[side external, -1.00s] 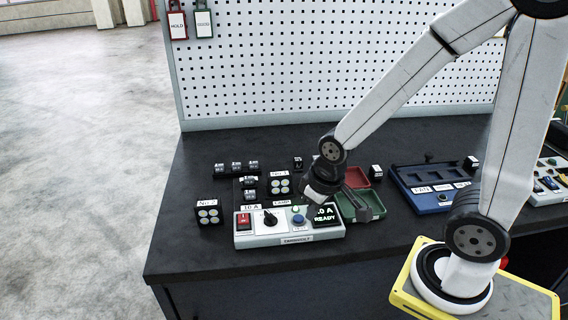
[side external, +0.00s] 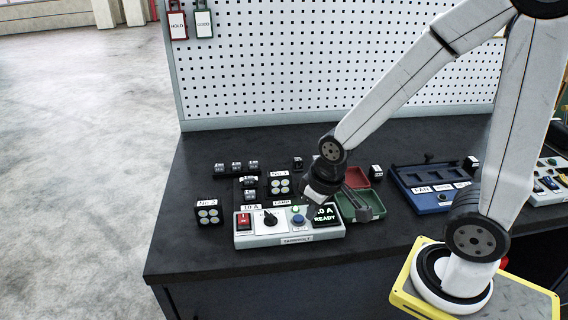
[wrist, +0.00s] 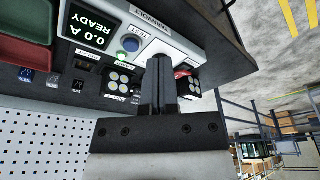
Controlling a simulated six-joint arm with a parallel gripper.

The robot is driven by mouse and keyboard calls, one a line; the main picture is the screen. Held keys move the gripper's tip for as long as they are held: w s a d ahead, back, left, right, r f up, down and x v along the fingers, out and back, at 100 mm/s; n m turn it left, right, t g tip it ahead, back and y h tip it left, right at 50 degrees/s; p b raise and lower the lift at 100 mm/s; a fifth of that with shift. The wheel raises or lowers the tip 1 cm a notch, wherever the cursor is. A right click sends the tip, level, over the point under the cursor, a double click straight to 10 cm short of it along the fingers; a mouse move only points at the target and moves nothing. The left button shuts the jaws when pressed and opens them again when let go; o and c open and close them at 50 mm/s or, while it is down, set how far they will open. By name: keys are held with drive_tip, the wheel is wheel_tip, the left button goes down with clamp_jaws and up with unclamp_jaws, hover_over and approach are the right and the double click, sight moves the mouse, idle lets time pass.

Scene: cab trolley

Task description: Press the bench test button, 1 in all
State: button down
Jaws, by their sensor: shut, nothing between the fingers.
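The bench test unit (side external: 254,239) is a light grey box near the front edge of the dark bench. Its blue test button (side external: 298,219) sits between a black rotary knob (side external: 270,217) and a display (side external: 325,217). In the wrist view the blue button (wrist: 131,44) is uncovered beside a "TEST" label, and the display (wrist: 91,27) reads "0.0 A READY". My gripper (wrist: 161,60) is shut and empty, its fingers appearing beside the button and hiding the knob. In the side view my gripper (side external: 307,200) is over the unit's back edge; its fingertips are hard to make out.
A red rocker switch (side external: 243,220) is at the unit's left. Several small black blocks and two lamp blocks (side external: 208,212) (side external: 280,186) stand around it. Red (side external: 358,177) and green (side external: 373,199) trays and a blue fixture (side external: 408,183) are to the right. The bench's front left is clear.

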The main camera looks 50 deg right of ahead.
drive_tip(key=shift+d, duration=0.1)
drive_tip(key=r+m+t+y, duration=0.2)
drive_tip(key=m+y, duration=0.6)
drive_tip(key=m, duration=0.8)
hover_over(301, 216)
drive_tip(key=shift+f, duration=0.1)
drive_tip(key=shift+f, duration=0.1)
drive_tip(key=shift+f, duration=4.3)
